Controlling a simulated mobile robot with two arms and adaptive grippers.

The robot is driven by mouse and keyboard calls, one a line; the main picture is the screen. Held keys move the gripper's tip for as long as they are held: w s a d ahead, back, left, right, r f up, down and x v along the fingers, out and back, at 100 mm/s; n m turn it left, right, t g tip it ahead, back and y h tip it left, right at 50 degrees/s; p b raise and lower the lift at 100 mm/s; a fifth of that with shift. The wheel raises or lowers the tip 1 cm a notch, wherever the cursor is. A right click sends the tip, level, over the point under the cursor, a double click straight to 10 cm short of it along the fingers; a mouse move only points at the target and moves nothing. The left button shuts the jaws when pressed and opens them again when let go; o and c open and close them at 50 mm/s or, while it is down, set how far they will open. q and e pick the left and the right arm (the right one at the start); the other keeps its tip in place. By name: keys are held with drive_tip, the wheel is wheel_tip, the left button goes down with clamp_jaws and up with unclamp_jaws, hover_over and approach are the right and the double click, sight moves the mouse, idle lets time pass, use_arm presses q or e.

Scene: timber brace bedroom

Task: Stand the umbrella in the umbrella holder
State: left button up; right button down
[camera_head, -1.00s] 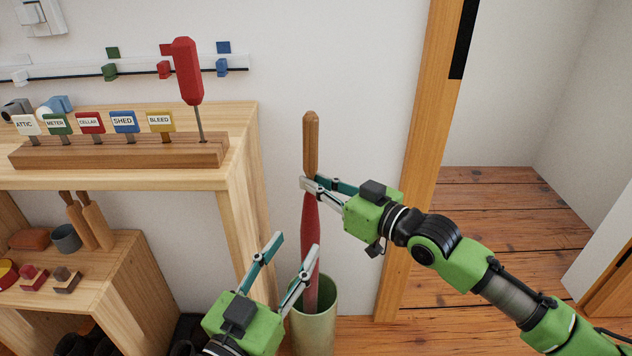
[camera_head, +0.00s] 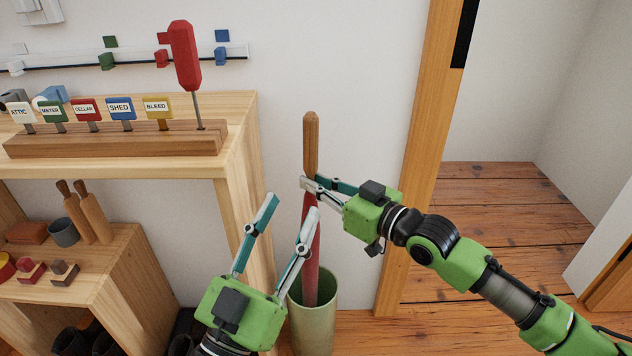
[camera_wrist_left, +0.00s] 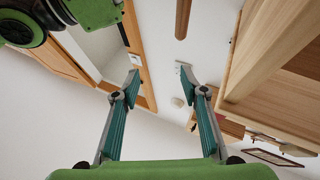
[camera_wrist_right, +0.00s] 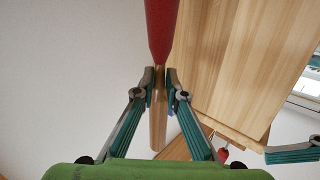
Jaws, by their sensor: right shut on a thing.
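The red umbrella (camera_head: 311,262) with a brown wooden handle stands nearly upright, its lower end inside the pale green umbrella holder (camera_head: 313,326). Its tip is hidden by the holder's wall. My right gripper (camera_head: 306,181) is shut on the umbrella just below the handle. The right wrist view shows the fingers (camera_wrist_right: 161,72) closed around the narrow part between red canopy and handle. My left gripper (camera_head: 292,203) is open and empty, in front of the umbrella and holder. The left wrist view shows its fingers (camera_wrist_left: 156,70) spread apart with nothing between them.
A wooden shelf unit (camera_head: 240,165) stands to the left, carrying a rack of labelled tags (camera_head: 115,143) and a red screwdriver (camera_head: 186,60). A door post (camera_head: 425,130) rises to the right behind my right arm. Plank floor (camera_head: 480,220) is clear beyond it.

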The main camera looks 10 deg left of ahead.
drive_tip(key=shift+f, duration=0.35)
use_arm(q)
drive_tip(key=shift+s+a+r+t+h+b, duration=0.15)
drive_tip(key=shift+s+r+t, duration=0.3)
drive_tip(key=shift+s+r, duration=0.25)
drive_tip(key=shift+s+r+t+h+b, duration=0.1)
drive_tip(key=shift+s+r+t+b, duration=0.1)
drive_tip(key=shift+s+r+t, duration=0.5)
drive_tip(key=shift+s+a+r+t+h+b, duration=0.15)
drive_tip(key=shift+s+r+t, duration=0.15)
drive_tip(key=shift+r, duration=0.6)
use_arm(e)
drive_tip(key=shift+f, duration=0.4)
use_arm(q)
drive_tip(key=shift+d, duration=0.1)
drive_tip(key=shift+s, duration=0.1)
use_arm(e)
drive_tip(key=c, duration=2)
unclamp_jaws()
drive_tip(key=shift+f, duration=0.15)
drive_tip(key=v, duration=1.2)
